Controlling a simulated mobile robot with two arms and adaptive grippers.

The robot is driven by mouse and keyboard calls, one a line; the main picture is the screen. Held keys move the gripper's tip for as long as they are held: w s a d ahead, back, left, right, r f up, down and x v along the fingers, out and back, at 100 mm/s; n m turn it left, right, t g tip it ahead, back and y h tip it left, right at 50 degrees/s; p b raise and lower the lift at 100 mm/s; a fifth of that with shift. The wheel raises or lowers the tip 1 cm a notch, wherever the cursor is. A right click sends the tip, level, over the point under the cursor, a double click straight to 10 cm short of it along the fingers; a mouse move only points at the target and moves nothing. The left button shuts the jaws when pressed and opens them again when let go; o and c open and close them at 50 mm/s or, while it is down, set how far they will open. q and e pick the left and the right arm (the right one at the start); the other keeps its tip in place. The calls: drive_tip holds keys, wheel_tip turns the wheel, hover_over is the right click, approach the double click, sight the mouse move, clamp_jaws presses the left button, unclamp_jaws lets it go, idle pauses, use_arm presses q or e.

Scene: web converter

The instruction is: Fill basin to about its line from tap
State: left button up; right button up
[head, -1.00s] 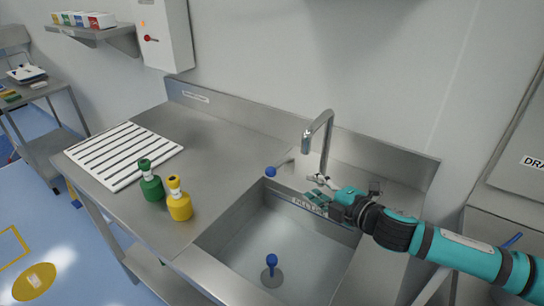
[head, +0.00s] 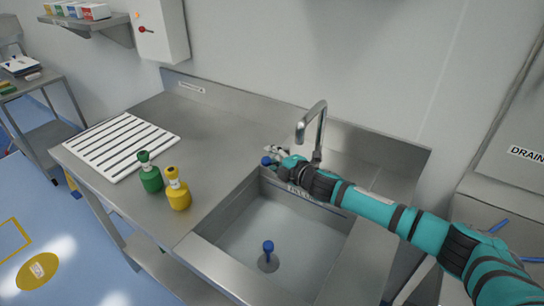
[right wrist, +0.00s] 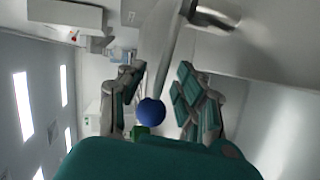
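The steel basin (head: 235,216) is sunk in the counter; no water shows in it. A label strip, its text partly hidden by my arm, runs along its back wall. A blue-knobbed plug (head: 268,247) stands on the basin floor. The curved steel tap (head: 313,122) rises behind the basin. Its lever ends in a blue knob (head: 266,161), also seen in the right wrist view (right wrist: 151,112). My right gripper (head: 274,155) is at the knob, its fingers (right wrist: 158,92) apart on either side of it; contact is not clear. My left gripper is out of view.
A green bottle (head: 150,177) and a yellow bottle (head: 178,192) stand on the counter left of the basin. A white slatted rack (head: 122,145) lies further left. The wall backsplash (head: 245,100) bounds the counter behind the tap.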

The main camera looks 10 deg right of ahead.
drive_tip(key=shift+w, duration=0.1)
clamp_jaws()
drive_tip(key=shift+w+a, duration=0.1)
drive_tip(key=shift+a, duration=0.05)
idle(0.4)
